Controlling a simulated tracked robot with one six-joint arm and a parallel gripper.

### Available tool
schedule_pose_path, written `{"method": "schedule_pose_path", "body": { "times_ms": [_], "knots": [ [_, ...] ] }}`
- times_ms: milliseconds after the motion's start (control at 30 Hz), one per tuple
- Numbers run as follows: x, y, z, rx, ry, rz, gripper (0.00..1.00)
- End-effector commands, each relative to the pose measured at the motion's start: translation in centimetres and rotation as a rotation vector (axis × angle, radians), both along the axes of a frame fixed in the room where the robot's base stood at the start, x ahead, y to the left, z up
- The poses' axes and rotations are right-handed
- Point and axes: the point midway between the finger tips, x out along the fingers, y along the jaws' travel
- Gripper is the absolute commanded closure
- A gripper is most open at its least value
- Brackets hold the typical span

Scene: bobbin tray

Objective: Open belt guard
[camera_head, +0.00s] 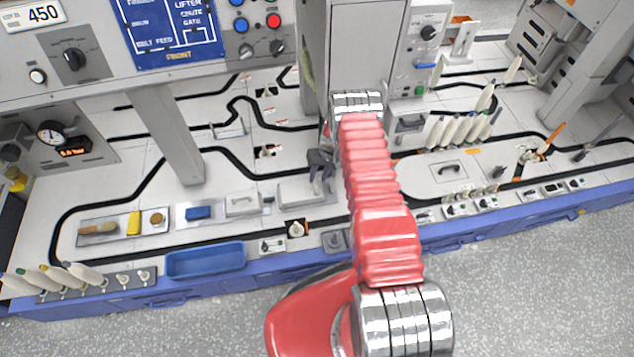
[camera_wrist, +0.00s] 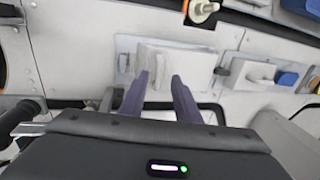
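A pale grey box-like cover with a raised front, apparently the belt guard (camera_head: 305,194), sits on the white panel below my gripper. In the wrist view the guard (camera_wrist: 195,72) fills the middle, just beyond the fingertips. My gripper (camera_head: 320,163) has two dark purple fingers pointing down toward it. In the wrist view my gripper (camera_wrist: 160,80) has its fingers apart, with a gap and nothing held between them. A pale upright part shows between the fingertips. I cannot tell whether the fingers touch the guard.
A smaller cover with a handle (camera_head: 243,204) and a blue block (camera_head: 198,212) lie left of the guard. A blue tray (camera_head: 206,260) is at the front edge. A grey post (camera_head: 172,135) stands at the left. White bobbins (camera_head: 463,131) stand at the right.

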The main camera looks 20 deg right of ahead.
Motion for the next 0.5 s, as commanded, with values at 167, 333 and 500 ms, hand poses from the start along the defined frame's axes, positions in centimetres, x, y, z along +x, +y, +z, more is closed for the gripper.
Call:
{"method": "schedule_pose_path", "body": {
  "times_ms": [167,333,500],
  "knots": [
    [0.0,0.4,-2.1,0.000,0.000,0.001,0.71],
    [0.1,0.7,-3.6,0.000,0.001,0.001,0.71],
    [0.2,0.9,-4.3,0.000,0.000,0.001,0.71]
  ]
}}
